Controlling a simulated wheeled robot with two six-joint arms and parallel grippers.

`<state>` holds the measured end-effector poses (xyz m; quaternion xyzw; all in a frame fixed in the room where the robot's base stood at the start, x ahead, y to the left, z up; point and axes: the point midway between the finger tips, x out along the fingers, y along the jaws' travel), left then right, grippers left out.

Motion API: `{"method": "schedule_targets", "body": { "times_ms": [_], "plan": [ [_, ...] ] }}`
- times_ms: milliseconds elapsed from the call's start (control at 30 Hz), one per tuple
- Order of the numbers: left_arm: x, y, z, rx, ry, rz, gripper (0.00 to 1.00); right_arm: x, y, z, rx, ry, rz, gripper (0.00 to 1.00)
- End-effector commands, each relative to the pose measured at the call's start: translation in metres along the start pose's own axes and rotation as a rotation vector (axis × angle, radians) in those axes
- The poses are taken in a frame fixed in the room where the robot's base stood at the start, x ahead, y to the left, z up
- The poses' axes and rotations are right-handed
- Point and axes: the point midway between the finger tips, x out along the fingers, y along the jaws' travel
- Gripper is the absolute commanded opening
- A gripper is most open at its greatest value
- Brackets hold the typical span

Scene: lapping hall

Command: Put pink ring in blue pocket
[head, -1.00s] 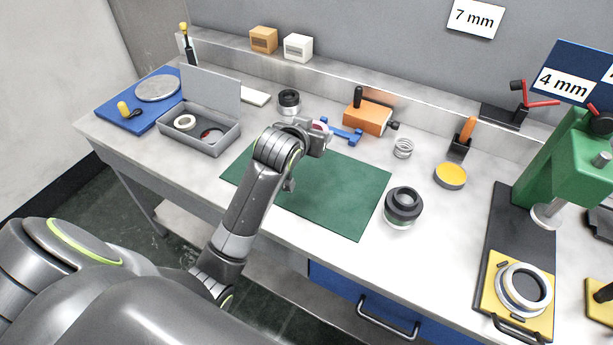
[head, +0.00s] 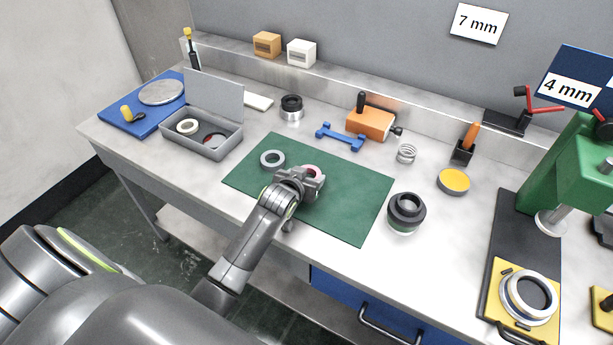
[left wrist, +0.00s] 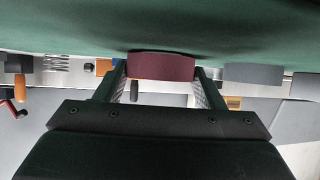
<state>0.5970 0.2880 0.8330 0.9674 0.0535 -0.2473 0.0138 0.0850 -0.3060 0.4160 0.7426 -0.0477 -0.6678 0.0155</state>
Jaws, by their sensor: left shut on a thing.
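The pink ring (head: 313,171) is in the jaws of my left gripper (head: 308,182), over the green mat (head: 345,205). In the left wrist view the ring (left wrist: 161,66) shows as a dark maroon band between the two fingers, close to the mat (left wrist: 200,22); I cannot tell whether it touches it. The gripper hides part of the ring in the head view. I cannot make out a blue pocket. My right gripper is out of view.
A grey ring (head: 272,159) lies on the mat left of my gripper. A blue bar (head: 340,137) and an orange block (head: 370,123) lie behind the mat. A dark round part (head: 406,212) stands at its right edge. The mat's right half is clear.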

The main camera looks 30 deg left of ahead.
Motion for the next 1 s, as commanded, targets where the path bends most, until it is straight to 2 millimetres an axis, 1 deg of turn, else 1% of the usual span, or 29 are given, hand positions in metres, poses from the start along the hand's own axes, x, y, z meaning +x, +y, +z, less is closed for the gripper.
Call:
{"method": "schedule_targets", "body": {
  "times_ms": [233, 367, 400, 533, 867, 1000],
  "plan": [
    [0.0, 0.0, 0.0, 0.0, 0.002, 0.0, 0.37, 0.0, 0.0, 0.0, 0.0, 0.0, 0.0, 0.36],
    [0.002, 0.0, 0.003, 0.0, 0.001, 0.0, 0.37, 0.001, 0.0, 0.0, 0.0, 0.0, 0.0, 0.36],
    [0.002, 0.0, 0.003, 0.0, 0.001, 0.0, 0.68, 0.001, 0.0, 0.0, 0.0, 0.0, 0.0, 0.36],
    [0.002, 0.0, 0.003, 0.0, 0.001, 0.0, 0.84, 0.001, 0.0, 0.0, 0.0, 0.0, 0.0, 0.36],
    [0.0, 0.0, 0.0, 0.0, 0.002, 0.0, 0.84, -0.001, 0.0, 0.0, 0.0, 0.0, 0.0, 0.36],
    [-0.01, 0.0, 0.0, 0.0, 0.002, 0.001, 0.84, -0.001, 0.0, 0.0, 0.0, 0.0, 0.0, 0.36]
  ]
}}
